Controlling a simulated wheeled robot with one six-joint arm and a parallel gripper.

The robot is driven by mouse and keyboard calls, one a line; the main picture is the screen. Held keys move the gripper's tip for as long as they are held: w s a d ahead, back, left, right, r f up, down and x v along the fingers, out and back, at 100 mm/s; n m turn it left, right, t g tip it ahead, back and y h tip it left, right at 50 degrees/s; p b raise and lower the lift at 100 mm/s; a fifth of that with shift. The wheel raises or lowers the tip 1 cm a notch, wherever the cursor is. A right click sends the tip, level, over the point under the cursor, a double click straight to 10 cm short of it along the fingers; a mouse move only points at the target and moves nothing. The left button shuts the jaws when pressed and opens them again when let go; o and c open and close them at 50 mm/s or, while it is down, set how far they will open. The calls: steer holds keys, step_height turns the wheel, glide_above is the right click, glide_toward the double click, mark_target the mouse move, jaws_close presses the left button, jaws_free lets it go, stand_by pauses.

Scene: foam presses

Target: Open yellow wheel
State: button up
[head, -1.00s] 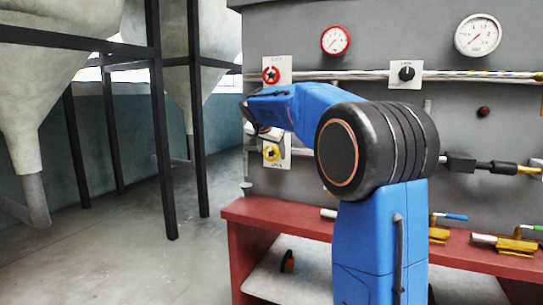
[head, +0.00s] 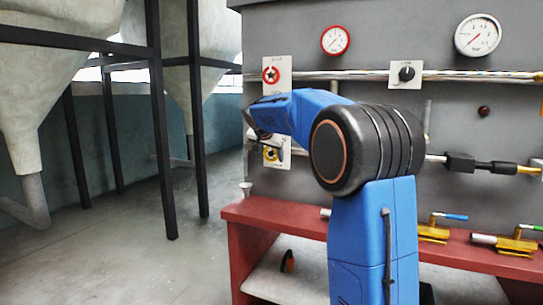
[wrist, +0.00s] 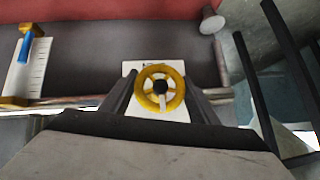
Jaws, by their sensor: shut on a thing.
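The yellow wheel (wrist: 160,69) is a round handwheel with spokes and a dark hub, mounted on a white plate (wrist: 128,68). It sits in the centre of the wrist view. My gripper (wrist: 162,86) has one dark finger on each side of the wheel and is shut on it. In the head view the yellow wheel (head: 271,154) is low on the grey panel, partly hidden by my gripper (head: 264,137), which reaches it from above. How far the wheel is turned cannot be told.
Above the wheel on the grey panel (head: 380,40) are a red star knob (head: 271,75), a black knob (head: 406,73), and two gauges. A red bench (head: 285,218) juts out below. Hoppers on dark posts stand left, with clear floor (head: 140,250) between.

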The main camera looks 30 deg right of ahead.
steer(key=n+g+h, duration=0.2)
steer(key=shift+g, duration=0.4)
steer(key=n+g+h, duration=0.2)
steer(key=shift+g+h, duration=0.3)
steer(key=n+g+h, duration=0.2)
steer(key=shift+h, duration=0.4)
steer(key=shift+s+n+g+h, duration=0.1)
steer(key=shift+n+g+h, duration=0.5)
steer(key=shift+n+h, duration=0.7)
steer(key=o, duration=1.1)
steer(key=shift+r, duration=0.1)
steer(key=shift+c, duration=0.2)
